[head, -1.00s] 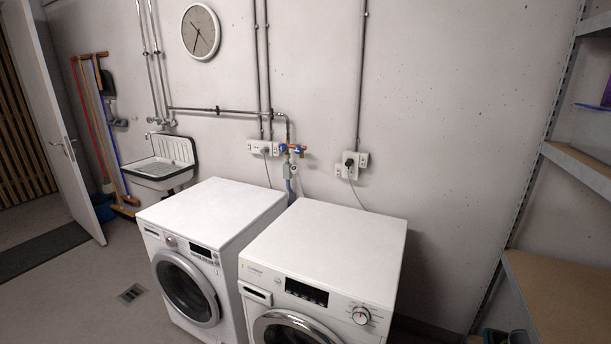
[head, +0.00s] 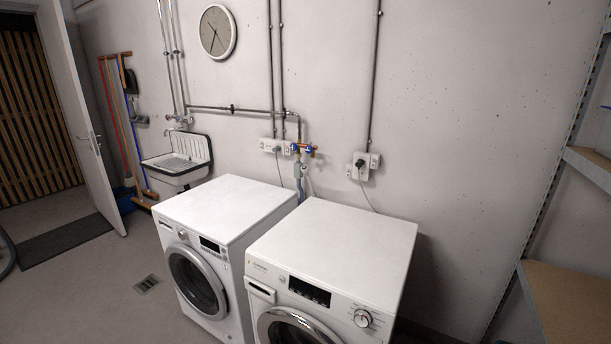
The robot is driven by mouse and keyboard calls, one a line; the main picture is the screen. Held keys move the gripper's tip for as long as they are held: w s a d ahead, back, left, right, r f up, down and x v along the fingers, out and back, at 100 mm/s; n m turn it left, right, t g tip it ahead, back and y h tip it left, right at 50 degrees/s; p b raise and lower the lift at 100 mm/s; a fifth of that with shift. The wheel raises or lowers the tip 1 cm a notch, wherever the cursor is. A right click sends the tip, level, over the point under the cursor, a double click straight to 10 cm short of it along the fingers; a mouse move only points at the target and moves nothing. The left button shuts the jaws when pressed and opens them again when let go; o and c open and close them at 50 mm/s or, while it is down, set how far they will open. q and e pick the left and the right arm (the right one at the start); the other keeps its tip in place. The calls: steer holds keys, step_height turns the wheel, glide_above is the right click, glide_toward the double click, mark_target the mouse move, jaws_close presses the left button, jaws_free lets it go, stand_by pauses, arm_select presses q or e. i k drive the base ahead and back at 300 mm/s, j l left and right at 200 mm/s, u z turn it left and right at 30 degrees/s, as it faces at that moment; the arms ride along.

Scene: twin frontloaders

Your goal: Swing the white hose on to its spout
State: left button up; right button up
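The wall tap fitting (head: 303,149) has blue handles and an orange-brown part, and sits on the wall behind the two washing machines. A grey-blue hose piece (head: 300,180) hangs down from it into the gap between the machines. I cannot tell a white hose or its spout apart here; the fitting is small and its lower part is hidden behind the machines. Neither of my grippers is in view.
The left washing machine (head: 230,205) and right washing machine (head: 335,243) stand in front of the fitting. A sink (head: 178,160) is on the wall to the left. Shelving (head: 590,165) lines the right side. Open floor (head: 95,285) lies at the left front.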

mark_target(307, 174)
steer(key=i+j, duration=0.2)
steer(key=j, duration=0.15)
steer(key=i+j+z, duration=0.15)
steer(key=j, duration=0.25)
steer(key=i+j, duration=0.3)
steer(key=i+j+z, duration=0.1)
steer(key=j, duration=0.4)
steer(key=i+j, duration=0.25)
steer(key=j, duration=0.15)
steer(key=i+j+z, duration=0.15)
steer(key=j, duration=0.25)
steer(key=i+j, duration=0.2)
steer(key=j, duration=0.25)
steer(key=i+j+z, duration=0.1)
steer(key=j, duration=0.35)
steer(key=i, duration=0.05)
